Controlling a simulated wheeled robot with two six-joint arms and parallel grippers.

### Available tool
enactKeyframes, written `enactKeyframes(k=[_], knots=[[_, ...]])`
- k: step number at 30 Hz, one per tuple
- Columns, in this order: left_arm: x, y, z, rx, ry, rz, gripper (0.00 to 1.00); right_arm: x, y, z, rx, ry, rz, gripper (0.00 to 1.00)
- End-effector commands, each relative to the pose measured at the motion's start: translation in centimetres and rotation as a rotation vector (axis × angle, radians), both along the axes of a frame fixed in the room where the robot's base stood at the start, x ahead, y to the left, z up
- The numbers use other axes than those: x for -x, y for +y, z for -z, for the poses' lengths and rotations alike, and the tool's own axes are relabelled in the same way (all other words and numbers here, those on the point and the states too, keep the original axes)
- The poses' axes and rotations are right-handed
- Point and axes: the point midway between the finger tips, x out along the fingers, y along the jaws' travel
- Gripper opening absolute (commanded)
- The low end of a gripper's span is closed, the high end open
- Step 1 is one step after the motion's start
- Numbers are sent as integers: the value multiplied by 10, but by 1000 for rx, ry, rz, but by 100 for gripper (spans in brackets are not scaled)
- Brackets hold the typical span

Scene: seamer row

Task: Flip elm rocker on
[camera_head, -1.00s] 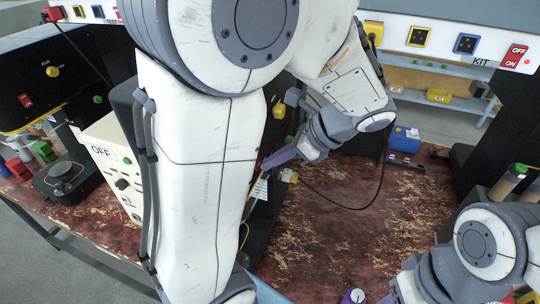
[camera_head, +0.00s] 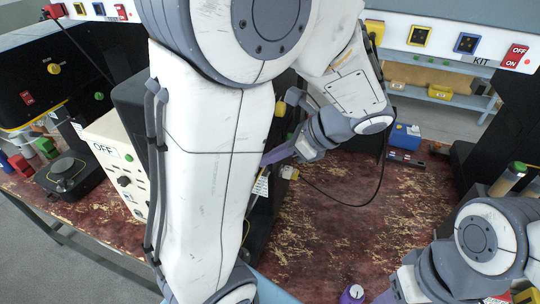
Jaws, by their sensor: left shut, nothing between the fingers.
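No label reading elm is legible, so I cannot tell which switch is the elm rocker. My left arm comes down across the middle and hides much of the machine behind it. My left gripper (camera_head: 274,156) has purple fingers, shut and empty, pointing left beside the dark machine's side. Their tips are partly hidden behind my arm, so I cannot tell whether they touch anything. A red rocker (camera_head: 515,57) marked OFF and ON sits on the upper right panel. Another red rocker (camera_head: 27,98) is on the black machine at left. My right gripper (camera_head: 384,297) is cut off at the bottom edge.
A cream control box (camera_head: 105,150) marked OFF stands left of my arm. A black cable (camera_head: 350,205) loops over the worn red bench (camera_head: 330,245). A blue box (camera_head: 405,136) sits at the back. The bench middle is mostly clear.

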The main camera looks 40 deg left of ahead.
Motion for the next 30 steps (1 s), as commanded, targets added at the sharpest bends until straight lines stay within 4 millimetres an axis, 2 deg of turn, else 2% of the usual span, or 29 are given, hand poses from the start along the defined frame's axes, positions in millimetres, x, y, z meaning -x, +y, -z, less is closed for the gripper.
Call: enactKeyframes(k=[1,7,19,23,30], knots=[[0,1,-6,-5,2,-1,0,0,0,-6,0,0,0,50],[1,1,-13,-6,2,-1,0,0,0,-15,0,0,0,50],[0,-1,-13,-4,1,0,0,0,0,-13,0,0,-3,50],[-4,-11,-22,-4,-4,2,0,0,0,-10,0,0,-2,50],[-13,-45,-55,-3,-4,4,0,0,0,-3,0,0,-1,50]])
